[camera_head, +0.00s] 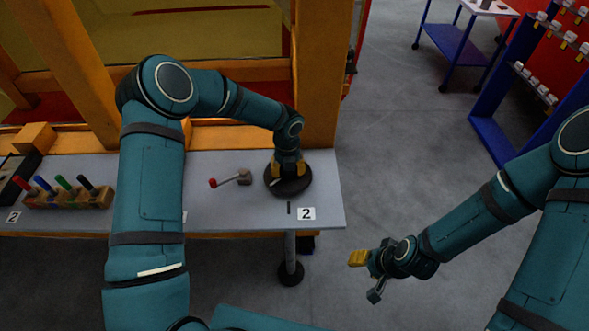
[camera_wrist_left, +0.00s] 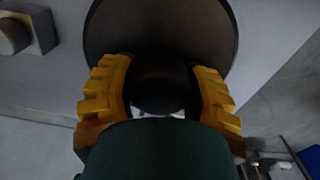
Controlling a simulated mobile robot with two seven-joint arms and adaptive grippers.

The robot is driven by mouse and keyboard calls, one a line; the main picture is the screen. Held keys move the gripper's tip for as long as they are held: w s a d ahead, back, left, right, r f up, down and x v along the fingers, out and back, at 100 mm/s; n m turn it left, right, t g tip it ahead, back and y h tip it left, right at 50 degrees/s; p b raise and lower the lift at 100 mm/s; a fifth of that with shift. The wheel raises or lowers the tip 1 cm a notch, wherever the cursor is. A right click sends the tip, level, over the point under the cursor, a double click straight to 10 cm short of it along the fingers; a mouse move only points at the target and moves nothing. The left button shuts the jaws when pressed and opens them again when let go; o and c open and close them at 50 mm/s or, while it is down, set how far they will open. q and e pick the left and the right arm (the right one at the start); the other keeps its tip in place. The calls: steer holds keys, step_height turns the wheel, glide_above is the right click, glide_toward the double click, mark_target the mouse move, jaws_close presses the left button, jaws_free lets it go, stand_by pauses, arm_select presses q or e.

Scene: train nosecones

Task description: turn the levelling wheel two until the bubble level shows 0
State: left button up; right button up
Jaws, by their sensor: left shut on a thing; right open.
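The levelling wheel two (camera_head: 296,187) is a dark round disc at the right end of the grey bench, beside the label "2" (camera_head: 306,213). My left gripper (camera_head: 287,166) is over the wheel from above, its yellow fingers shut on the wheel's middle. In the left wrist view the fingers (camera_wrist_left: 160,95) stand on both sides of a dark round hub, with the wheel's disc (camera_wrist_left: 110,30) behind it. My right gripper (camera_head: 366,275) is open and empty over the floor, right of the bench. I cannot make out a bubble level.
A lever with a red knob (camera_head: 213,183) stands on the bench (camera_head: 235,215) just left of the wheel. A wooden block with several coloured handles (camera_head: 68,199) is further left. Orange frame posts (camera_head: 322,75) rise behind. A blue cart (camera_head: 462,45) and rack stand far right; the floor between is clear.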

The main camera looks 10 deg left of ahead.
arm_select(q)
steer(key=shift+w+r, duration=0.1)
stand_by(0.4)
steer(key=o, duration=1.3)
step_height(320, 180, up, 12)
